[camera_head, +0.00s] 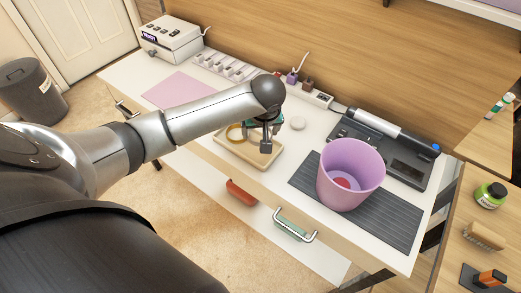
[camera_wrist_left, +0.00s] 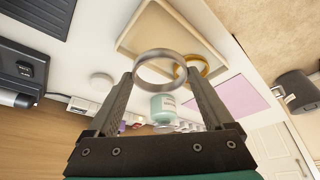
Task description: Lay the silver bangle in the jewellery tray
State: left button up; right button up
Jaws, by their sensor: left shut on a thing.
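The silver bangle (camera_wrist_left: 160,68) is a plain grey ring, held between the two fingertips of my left gripper (camera_wrist_left: 160,76) in the left wrist view. In the head view my left gripper (camera_head: 266,145) points down over the right part of the jewellery tray (camera_head: 262,165); the bangle is too small to make out there. The tray is shallow and beige, and also shows beyond the fingers in the left wrist view (camera_wrist_left: 128,40). A golden bangle (camera_head: 235,132) is at the tray's left part. I cannot tell the exact gap between silver bangle and tray. My right gripper is not in view.
A purple bin (camera_head: 350,175) stands on a dark ribbed mat (camera_head: 305,172) to the right. A round white disc (camera_head: 298,123) lies behind the tray. A pink sheet (camera_head: 178,90) lies to the left. A teal-capped jar (camera_wrist_left: 164,108) shows beyond the fingers.

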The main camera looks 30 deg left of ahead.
pick_arm(q)
notch_tip(320, 180, down, 3)
jog(key=shift+r, duration=0.2)
notch_tip(320, 180, down, 4)
jog(key=shift+r+b, duration=0.2)
jog(key=shift+b, duration=0.75)
jog(key=shift+f, duration=0.2)
jog(key=shift+r, duration=0.1)
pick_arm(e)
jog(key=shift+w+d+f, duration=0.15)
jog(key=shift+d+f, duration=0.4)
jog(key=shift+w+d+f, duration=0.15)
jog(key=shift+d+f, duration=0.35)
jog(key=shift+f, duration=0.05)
pick_arm(q)
jog(key=o, duration=1.1)
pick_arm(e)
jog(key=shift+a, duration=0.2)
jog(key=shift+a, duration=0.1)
